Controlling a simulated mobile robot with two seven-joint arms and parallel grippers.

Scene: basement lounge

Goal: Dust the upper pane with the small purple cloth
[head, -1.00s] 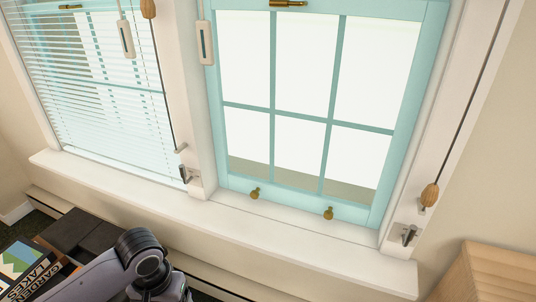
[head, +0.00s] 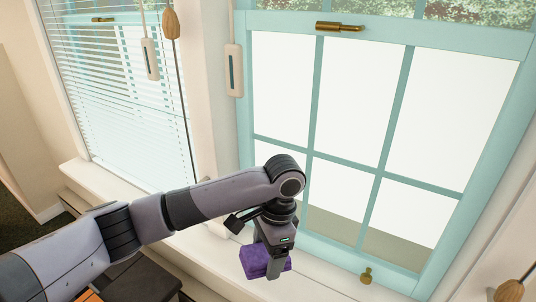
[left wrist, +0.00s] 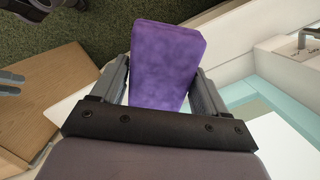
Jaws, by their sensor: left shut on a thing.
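My left gripper (head: 268,262) is shut on the small purple cloth (head: 254,262), a folded block that sticks out to the left of the fingers. The cloth (left wrist: 166,58) also shows between the two fingers in the left wrist view. Gripper and cloth hang in front of the lower part of the window, near the sill. The window's lower sash (head: 385,180) has a pale blue-green frame with several panes. Only the bottom strip of the upper pane (head: 460,12) shows, at the top edge of the head view, above the brass latch. My right gripper is out of view.
A brass sash latch (head: 340,27) sits on the meeting rail, and a brass lift knob (head: 366,276) on the bottom rail. A white sensor box (head: 233,70) and a wooden cord pull (head: 171,24) hang left of this window. Another window with blinds (head: 120,100) is farther left.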

